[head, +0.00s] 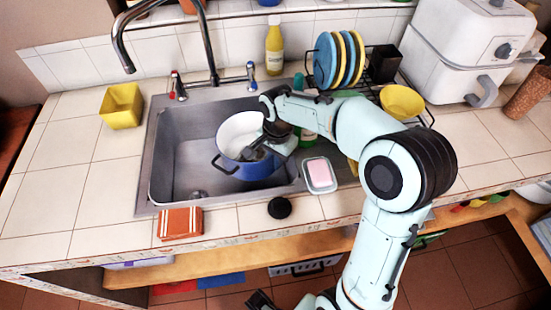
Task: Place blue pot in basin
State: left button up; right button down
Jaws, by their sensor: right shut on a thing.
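The blue pot (250,170), white inside with dark side handles, is in the right part of the steel sink basin (170,165). It looks upright; whether its bottom touches the basin floor is hard to tell. My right gripper (257,147) reaches down from the right and is shut on the pot at its right rim; the exact contact is partly hidden by the gripper and wrist. A dark part at the bottom edge may be my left gripper (261,300), cut off so its jaws are unclear.
The tap (208,50) arches behind the basin. A yellow container (121,106) stands left. A soap dish (320,175), black round stopper (279,208) and orange striped sponge or cloth (180,223) lie near the front. A dish rack with plates (338,60) and yellow bowl (402,101) stand right.

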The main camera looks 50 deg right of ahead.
jog(key=shift+w, duration=0.15)
jog(key=shift+f, duration=0.1)
jog(key=shift+f+b, duration=0.4)
jog(key=shift+f, duration=0.1)
jog(key=shift+f, duration=0.1)
jog(key=c, duration=1.3)
grip_release()
jog(key=shift+o, duration=0.2)
jog(key=r+p, duration=0.3)
jog(key=r, duration=0.9)
jog(key=shift+s+r, duration=0.15)
jog(key=shift+s, duration=0.05)
jog(key=shift+s+r, duration=0.1)
jog(key=shift+r, duration=0.4)
